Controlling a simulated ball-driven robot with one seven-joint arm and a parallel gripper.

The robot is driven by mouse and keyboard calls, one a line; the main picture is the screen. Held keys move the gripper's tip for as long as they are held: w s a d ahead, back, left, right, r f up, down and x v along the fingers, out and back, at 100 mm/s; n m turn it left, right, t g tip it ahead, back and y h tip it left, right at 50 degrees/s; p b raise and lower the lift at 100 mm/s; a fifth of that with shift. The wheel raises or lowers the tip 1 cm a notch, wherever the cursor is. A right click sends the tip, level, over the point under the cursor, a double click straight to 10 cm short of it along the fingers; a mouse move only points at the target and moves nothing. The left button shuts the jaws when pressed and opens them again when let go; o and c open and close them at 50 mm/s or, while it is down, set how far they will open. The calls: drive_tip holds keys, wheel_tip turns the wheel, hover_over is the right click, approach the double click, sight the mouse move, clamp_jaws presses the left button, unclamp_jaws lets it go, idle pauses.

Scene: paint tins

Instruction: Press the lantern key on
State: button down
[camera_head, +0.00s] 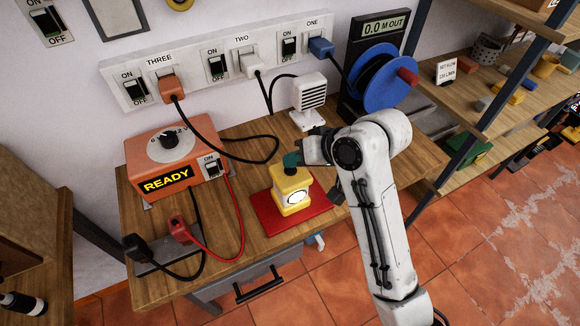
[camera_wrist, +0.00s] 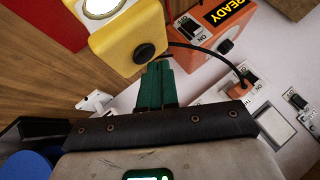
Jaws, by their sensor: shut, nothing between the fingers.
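The yellow lantern (camera_head: 284,183) stands upright on a red mat (camera_head: 262,218) on the bench, with a bright white round face. It also shows in the wrist view (camera_wrist: 126,36), with its round black key (camera_wrist: 146,52) on the near side. My gripper (camera_head: 291,160) is shut and empty, its green fingertips at the lantern's top in the head view. In the wrist view the fingertips (camera_wrist: 159,65) are just beside and below the key. I cannot tell whether they touch it. The key is not clear in the head view.
An orange box reading READY (camera_head: 176,162) stands to the left, with red and black cables. A white louvred device (camera_head: 309,93) and a blue reel (camera_head: 385,78) stand behind. A socket strip (camera_head: 190,68) runs along the wall. The bench front is mostly clear.

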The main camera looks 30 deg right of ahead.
sight(296, 172)
drive_tip(key=shift+r+p, duration=3.05)
drive_tip(key=shift+p, duration=0.25)
drive_tip(key=shift+f, duration=0.1)
drive_tip(key=shift+s+f, duration=0.2)
drive_tip(key=shift+f, duration=0.1)
drive_tip(key=s+d+f+g+h+b, duration=0.1)
drive_tip(key=s+d+f+g, duration=0.1)
drive_tip(key=s+f, duration=0.4)
drive_tip(key=s+d+f+g+h+b, duration=0.1)
drive_tip(key=s+f, duration=0.5)
drive_tip(key=s, duration=0.6)
drive_tip(key=s+d+f+n+g+h+b, duration=0.1)
drive_tip(key=s+d+f+g+h, duration=0.2)
drive_tip(key=s+f, duration=0.3)
drive_tip(key=s, duration=0.3)
drive_tip(key=shift+s+d+f, duration=0.2)
drive_tip(key=shift+d+f, duration=0.1)
